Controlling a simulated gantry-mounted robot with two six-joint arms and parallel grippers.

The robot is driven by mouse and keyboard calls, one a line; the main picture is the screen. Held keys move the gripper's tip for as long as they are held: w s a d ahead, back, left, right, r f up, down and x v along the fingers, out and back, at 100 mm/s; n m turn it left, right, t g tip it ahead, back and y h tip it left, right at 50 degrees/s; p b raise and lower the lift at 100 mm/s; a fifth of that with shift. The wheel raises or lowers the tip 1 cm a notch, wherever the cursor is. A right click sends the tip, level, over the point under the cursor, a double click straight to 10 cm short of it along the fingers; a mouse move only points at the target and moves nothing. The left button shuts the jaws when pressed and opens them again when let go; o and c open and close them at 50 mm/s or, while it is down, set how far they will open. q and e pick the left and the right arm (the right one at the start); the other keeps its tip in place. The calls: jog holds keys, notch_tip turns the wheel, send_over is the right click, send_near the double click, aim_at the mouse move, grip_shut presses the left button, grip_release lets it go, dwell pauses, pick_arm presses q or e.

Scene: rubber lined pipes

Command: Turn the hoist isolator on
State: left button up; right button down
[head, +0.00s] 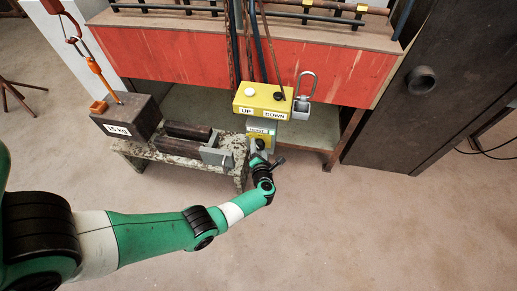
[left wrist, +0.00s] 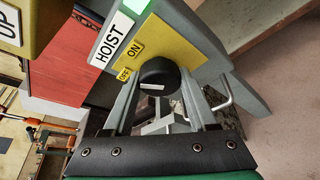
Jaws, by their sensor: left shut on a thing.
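The hoist isolator (head: 262,131) is a grey box with a yellow plate, hanging below the yellow UP/DOWN pendant (head: 262,101). In the left wrist view its HOIST label (left wrist: 112,38), ON label (left wrist: 134,49) and smaller OFF label (left wrist: 124,75) show. Its round black knob (left wrist: 158,72) has a short white mark that lies roughly level in that picture, at the OFF label's side. A bright green patch (left wrist: 135,5) shows above the HOIST label. My left gripper (head: 257,147) is at the isolator's lower front, its fingers shut on the knob. My right gripper is not in view.
A 15 kg block (head: 128,117) hangs from or rests under an orange hook (head: 97,72) at left. A worn stand (head: 180,158) is close behind my left wrist. A red-fronted bench (head: 330,72) stands behind. The floor (head: 350,225) at front right is clear.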

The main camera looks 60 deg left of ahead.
pick_arm(q)
jog(key=m+b, duration=0.1)
jog(key=m+y+b, duration=0.1)
jog(key=m, duration=0.1)
jog(key=shift+f+g+y+b, duration=0.15)
jog(key=shift+g+y+b, duration=0.15)
jog(key=shift+b, duration=0.05)
jog(key=shift+m+y+b, duration=0.3)
jog(key=shift+m+b, duration=0.2)
jog(key=shift+m, duration=0.2)
jog(key=o, duration=1.4)
jog(key=shift+c, duration=0.2)
